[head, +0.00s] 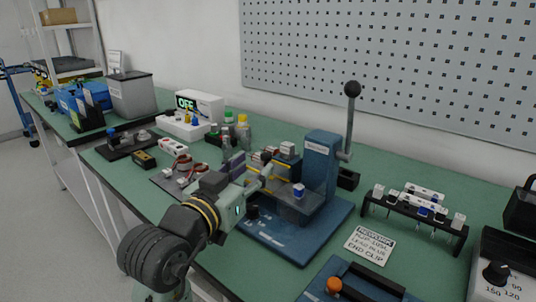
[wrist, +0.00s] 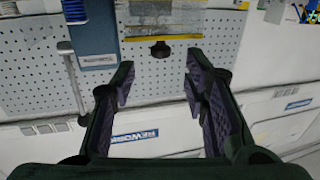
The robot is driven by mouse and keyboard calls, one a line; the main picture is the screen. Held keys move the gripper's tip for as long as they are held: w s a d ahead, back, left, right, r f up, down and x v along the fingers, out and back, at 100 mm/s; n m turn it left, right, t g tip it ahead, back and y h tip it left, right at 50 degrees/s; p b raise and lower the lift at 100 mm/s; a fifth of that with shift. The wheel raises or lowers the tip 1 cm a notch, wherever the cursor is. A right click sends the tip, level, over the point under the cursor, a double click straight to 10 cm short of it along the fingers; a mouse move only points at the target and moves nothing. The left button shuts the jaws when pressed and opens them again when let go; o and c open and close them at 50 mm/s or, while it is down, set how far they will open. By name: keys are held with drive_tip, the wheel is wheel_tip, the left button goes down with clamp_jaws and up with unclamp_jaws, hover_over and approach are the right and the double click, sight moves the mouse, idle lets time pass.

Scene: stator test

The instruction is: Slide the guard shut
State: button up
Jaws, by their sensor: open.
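A blue press (head: 322,160) with an upright lever stands on a blue base plate on the green bench. A see-through, smoky guard with yellow edging (head: 283,172) is at the front of the press, partly hidden by my gripper. In the wrist view, the guard's yellow-edged panel (wrist: 165,22) is at the top, with a dark knob (wrist: 160,49) below its edge. My gripper (head: 262,195) is in front of the press. In the wrist view, my gripper's fingers (wrist: 158,80) are apart and empty, with the knob beyond the gap. How far the guard is open, I cannot tell.
A rack of small parts (head: 415,215) and a printed card (head: 370,246) lie right of the press. Bottles (head: 243,130) and a white "OFF" display box (head: 200,105) stand behind to the left. A black-handled blue fixture (head: 360,285) is at the front edge.

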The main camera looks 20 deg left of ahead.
sight(263, 157)
drive_tip(key=w, duration=0.4)
drive_tip(key=w+p, duration=0.1)
drive_tip(key=w, duration=0.2)
drive_tip(key=shift+d, duration=0.4)
drive_tip(key=shift+c, duration=0.5)
drive_tip(key=shift+s, duration=0.1)
clamp_jaws()
